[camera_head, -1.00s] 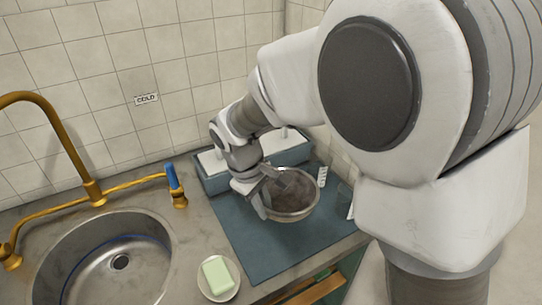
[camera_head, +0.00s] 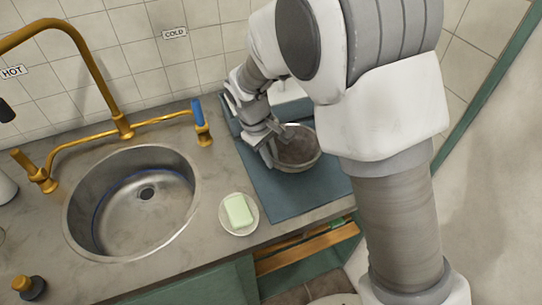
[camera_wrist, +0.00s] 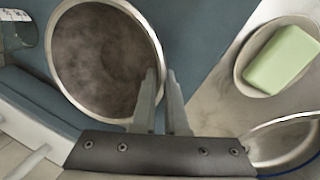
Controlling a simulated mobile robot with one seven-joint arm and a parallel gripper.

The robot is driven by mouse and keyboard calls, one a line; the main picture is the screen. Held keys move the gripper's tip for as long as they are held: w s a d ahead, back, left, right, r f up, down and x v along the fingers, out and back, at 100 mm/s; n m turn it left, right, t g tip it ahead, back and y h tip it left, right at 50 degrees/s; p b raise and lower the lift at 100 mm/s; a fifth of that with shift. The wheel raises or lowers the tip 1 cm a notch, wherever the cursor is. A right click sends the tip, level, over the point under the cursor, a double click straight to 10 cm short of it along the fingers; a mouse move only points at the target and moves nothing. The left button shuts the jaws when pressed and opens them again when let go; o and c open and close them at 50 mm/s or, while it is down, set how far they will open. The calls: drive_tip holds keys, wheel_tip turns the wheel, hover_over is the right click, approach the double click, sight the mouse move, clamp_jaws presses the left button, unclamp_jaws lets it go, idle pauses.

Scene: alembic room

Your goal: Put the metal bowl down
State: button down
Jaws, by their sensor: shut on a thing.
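The metal bowl (camera_head: 297,150) is a round, shiny-rimmed bowl with a mottled grey-brown inside. It is upright over the blue-green mat (camera_head: 283,196) on the counter, right of the sink; I cannot tell if its base touches the mat. My gripper (camera_head: 274,139) is shut on the bowl's near-left rim. In the wrist view the bowl (camera_wrist: 100,60) fills the upper left, and my gripper's fingers (camera_wrist: 163,95) pinch its wall, one inside and one outside. The bowl's underside is hidden.
A round sink (camera_head: 133,205) with a brass tap (camera_head: 122,125) lies to the left. A dish (camera_head: 245,229) with green soap (camera_head: 238,210) sits near the mat's left edge. A clear glass (camera_wrist: 18,32) stands near the bowl.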

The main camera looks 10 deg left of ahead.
drive_tip(key=shift+f, duration=0.15)
drive_tip(key=c, duration=0.9)
unclamp_jaws()
drive_tip(key=shift+c, duration=0.2)
drive_tip(key=p+v, duration=0.1)
drive_tip(key=v, duration=1.1)
drive_tip(key=shift+r, duration=0.2)
